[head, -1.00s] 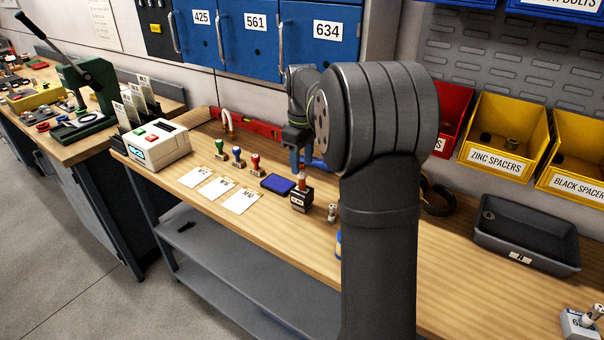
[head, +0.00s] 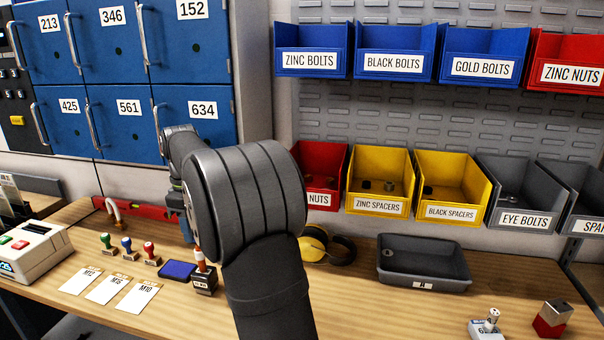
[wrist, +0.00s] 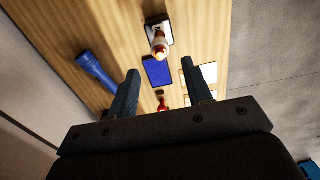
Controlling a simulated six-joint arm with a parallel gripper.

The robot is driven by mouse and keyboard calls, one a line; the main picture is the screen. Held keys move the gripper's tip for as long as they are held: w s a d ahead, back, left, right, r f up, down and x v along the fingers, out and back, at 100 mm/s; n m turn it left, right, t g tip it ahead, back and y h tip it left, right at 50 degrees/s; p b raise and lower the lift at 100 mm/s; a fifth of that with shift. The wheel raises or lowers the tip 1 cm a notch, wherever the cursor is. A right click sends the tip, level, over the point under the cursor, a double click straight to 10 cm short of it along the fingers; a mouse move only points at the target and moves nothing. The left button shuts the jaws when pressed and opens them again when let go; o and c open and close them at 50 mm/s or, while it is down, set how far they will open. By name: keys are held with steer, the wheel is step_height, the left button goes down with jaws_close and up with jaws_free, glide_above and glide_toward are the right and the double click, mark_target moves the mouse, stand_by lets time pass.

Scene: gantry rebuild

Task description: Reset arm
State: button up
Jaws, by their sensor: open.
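My gripper (wrist: 170,84) is open in the wrist view, with its two fingers apart and nothing between them. In the head view my own arm hides most of it; part of the wrist end shows near the lockers. Below the fingers in the wrist view are a blue ink pad (wrist: 158,72), a small stand with an orange-and-white upright item (wrist: 160,42), and a blue cylinder (wrist: 95,70) lying on the bench. The ink pad (head: 178,270) and the stand (head: 204,280) also show in the head view, left of my arm.
Bins line the back wall. Blue lockers (head: 122,120) stand at the back left.

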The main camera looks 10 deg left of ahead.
step_height(320, 180, down, 10)
steer(key=shift+f, duration=0.1)
steer(key=shift+r, duration=1.65)
